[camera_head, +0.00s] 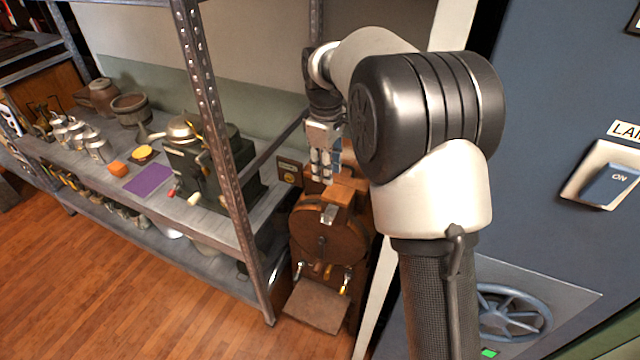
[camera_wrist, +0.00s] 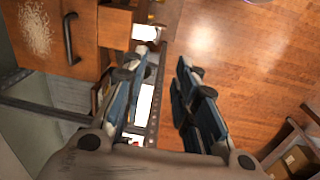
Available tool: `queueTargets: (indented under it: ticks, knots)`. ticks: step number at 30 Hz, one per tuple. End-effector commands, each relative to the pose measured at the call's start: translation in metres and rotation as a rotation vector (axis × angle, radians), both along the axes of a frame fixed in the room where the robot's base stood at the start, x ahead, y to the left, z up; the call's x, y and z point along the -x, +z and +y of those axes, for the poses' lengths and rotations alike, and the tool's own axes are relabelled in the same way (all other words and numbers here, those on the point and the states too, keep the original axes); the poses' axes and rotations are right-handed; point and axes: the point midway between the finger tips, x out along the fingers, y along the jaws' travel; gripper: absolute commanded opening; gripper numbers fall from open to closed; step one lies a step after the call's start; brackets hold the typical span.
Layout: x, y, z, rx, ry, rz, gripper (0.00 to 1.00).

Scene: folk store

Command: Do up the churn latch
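The churn (camera_head: 322,238) is a round brown wooden body on a wooden stand, at the middle of the head view beside the shelf. A small pale metal piece (camera_head: 329,213) on its upper front may be the latch; I cannot tell its state. My gripper (camera_head: 322,178) points down just above the churn's top, apparently not holding anything. In the wrist view its two blue-grey fingers (camera_wrist: 168,62) stand apart with floor showing between them. Wooden parts with a dark curved handle (camera_wrist: 70,38) lie left of the fingers there. A pale block (camera_wrist: 146,33) shows beyond the left finger.
A metal shelf post (camera_head: 215,150) stands left of the churn. The shelf (camera_head: 90,165) holds a dark green machine (camera_head: 210,165), pots and a purple sheet (camera_head: 149,179). The wooden floor (camera_head: 130,290) is clear.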

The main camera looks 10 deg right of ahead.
Motion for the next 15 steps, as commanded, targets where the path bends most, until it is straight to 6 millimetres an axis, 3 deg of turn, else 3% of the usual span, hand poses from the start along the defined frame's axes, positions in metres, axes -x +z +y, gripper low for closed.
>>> queueTargets:
  ticks: [8, 15]
  knots:
    - [-0.006, -0.031, -0.001, 0.003, 0.018, 0.012, 0.27]
    - [-0.008, -0.083, -0.003, 0.002, 0.017, 0.012, 0.27]
